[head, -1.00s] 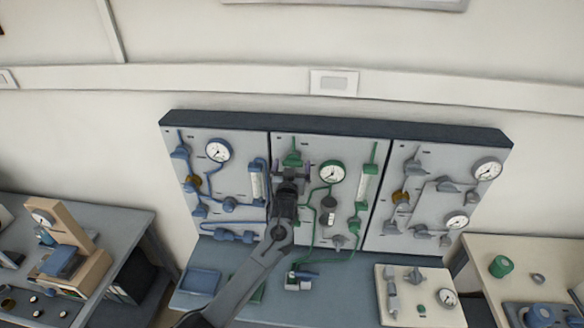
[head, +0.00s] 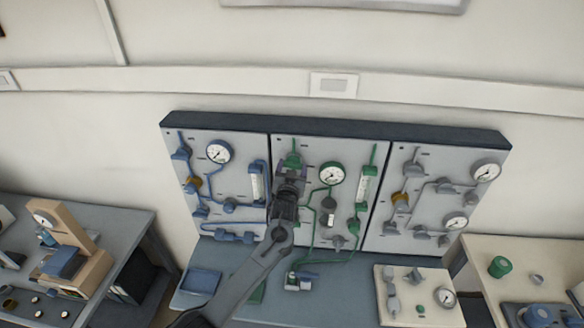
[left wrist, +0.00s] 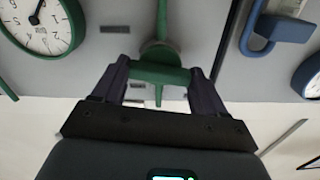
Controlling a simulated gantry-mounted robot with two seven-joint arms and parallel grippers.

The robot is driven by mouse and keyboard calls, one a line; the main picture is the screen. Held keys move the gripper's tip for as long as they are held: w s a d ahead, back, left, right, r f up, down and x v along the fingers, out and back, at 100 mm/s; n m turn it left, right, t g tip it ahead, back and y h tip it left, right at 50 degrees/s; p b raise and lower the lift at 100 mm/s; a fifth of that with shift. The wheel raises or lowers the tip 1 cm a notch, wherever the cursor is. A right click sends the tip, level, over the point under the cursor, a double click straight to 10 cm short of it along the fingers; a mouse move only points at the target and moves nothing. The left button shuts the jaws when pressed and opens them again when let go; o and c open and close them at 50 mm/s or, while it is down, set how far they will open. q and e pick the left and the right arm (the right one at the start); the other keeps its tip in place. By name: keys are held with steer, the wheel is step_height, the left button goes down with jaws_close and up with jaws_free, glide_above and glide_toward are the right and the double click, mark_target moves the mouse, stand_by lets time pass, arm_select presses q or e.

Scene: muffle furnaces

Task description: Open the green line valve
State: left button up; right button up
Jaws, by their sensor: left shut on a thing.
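The green line valve (head: 293,158) is on the upper left of the middle panel, left of the green-rimmed gauge (head: 332,174). My left gripper (head: 291,170) reaches up to it from below and hides its lower part. In the left wrist view the green valve handle (left wrist: 160,74) lies crosswise between the two dark fingers of my left gripper (left wrist: 161,84). The fingers are shut on the handle, one at each end. A green stem (left wrist: 161,25) runs on from the handle. My right gripper does not show.
The left panel (head: 228,180) carries blue lines and a white gauge; the right panel (head: 436,200) carries grey fittings. A blue tray (head: 200,282) and a cream board (head: 420,300) with a gauge lie on the bench below. Side tables stand left and right.

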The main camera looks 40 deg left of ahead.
arm_select(q)
steer(key=m+p, duration=0.2)
steer(key=m, duration=0.2)
steer(key=shift+r+m, duration=0.15)
steer(key=shift+m, duration=0.15)
steer(key=m+p, duration=0.2)
steer(key=m, duration=0.2)
steer(key=m+p, duration=0.2)
steer(key=m, duration=0.2)
steer(key=shift+m, duration=0.4)
steer(key=shift+m+p, duration=0.6)
steer(key=shift+m, duration=0.8)
steer(key=o, duration=1.1)
steer(key=shift+c, duration=0.2)
steer(key=shift+s, duration=0.1)
